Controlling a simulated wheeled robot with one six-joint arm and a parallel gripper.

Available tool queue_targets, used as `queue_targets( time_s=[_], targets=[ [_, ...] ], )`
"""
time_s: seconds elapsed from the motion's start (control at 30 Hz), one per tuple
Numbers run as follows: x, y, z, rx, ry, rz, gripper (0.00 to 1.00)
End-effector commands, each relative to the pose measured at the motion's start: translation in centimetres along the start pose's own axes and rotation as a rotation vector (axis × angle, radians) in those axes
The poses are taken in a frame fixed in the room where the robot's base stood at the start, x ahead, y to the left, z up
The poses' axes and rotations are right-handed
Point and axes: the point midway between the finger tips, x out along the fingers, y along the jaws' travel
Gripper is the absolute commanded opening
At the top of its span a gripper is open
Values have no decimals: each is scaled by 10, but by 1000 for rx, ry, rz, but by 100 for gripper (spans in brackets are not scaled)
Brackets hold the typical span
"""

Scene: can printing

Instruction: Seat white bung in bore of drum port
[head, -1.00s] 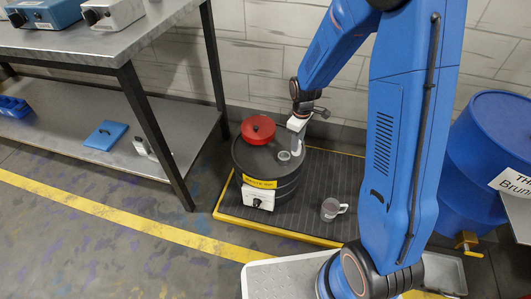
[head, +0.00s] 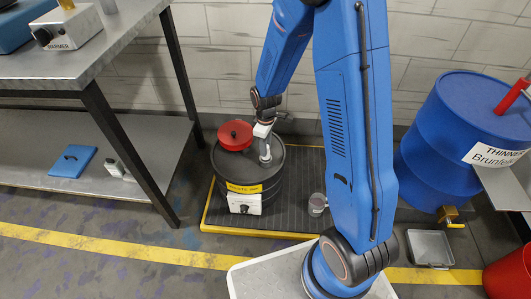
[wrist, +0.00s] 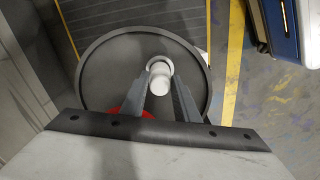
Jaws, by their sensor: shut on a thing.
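The black drum (head: 272,185) stands upright on a ribbed mat. My gripper (head: 265,157) is over the drum top at the port. In the wrist view my gripper (wrist: 161,88) is shut on the white bung (wrist: 160,78), with a finger on each side. The bung overlaps the near side of the ring; I cannot tell whether it is in the bore or above it. In the head view the gripper covers most of the port.
A clear mug (head: 317,205) stands on the mat (head: 222,218) at right. A steel bench (head: 95,45) stands at left, a blue barrel (head: 440,135) at right. My arm fills the space between drum and barrel.

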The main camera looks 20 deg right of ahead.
Motion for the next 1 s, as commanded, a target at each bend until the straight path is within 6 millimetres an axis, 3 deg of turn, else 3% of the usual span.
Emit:
queue_targets(
  time_s=[0.3, 0.67, 0.7, 0.77, 1.0],
  targets=[
    [36, 0, 0, 0, -1, -1, 6],
    [39, 0, 0, 0, -1, -1, 6],
    [39, 0, 0, 0, -1, -1, 30],
    [39, 0, 0, 0, 0, 0, 45],
    [39, 0, 0, 0, 0, 0, 47]
  ],
)
